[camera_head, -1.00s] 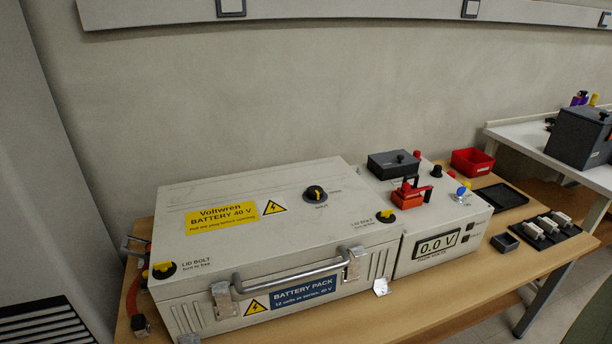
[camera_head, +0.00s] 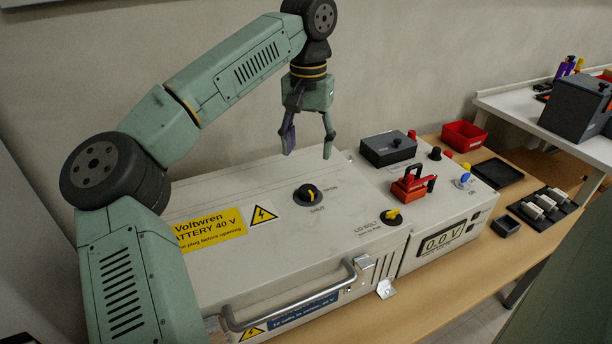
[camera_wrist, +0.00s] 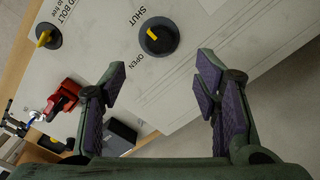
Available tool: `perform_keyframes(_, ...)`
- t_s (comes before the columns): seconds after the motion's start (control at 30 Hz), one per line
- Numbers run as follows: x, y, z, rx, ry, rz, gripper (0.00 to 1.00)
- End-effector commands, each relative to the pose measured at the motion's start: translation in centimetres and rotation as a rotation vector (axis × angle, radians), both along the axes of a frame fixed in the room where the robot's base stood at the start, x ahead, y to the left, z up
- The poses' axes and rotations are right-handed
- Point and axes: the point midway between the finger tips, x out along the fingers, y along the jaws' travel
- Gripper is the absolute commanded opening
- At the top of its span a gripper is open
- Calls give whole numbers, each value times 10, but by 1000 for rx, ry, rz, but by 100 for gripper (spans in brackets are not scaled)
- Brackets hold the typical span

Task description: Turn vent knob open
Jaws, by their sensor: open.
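The vent knob (camera_head: 308,195) is a black round knob with a yellow pointer mark on the battery box lid (camera_head: 270,185). In the wrist view, the knob (camera_wrist: 158,37) has the words SHUT and OPEN beside it, and its yellow mark lies on the side towards SHUT. My gripper (camera_head: 308,154) is open and empty, fingers pointing down, above the lid and apart from the knob. In the wrist view, the knob lies beyond the fingertips of my gripper (camera_wrist: 161,75), near the top of the picture.
A yellow-marked lid bolt (camera_head: 391,216) sits at the lid's right. A metal handle (camera_head: 295,300) runs along the front. The lid around the knob is clear.

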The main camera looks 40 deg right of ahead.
Motion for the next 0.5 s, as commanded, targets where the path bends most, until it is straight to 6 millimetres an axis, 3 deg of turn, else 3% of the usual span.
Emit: perform_keyframes(0.5, -1, 1, -84, 3, 4, -4, 56)
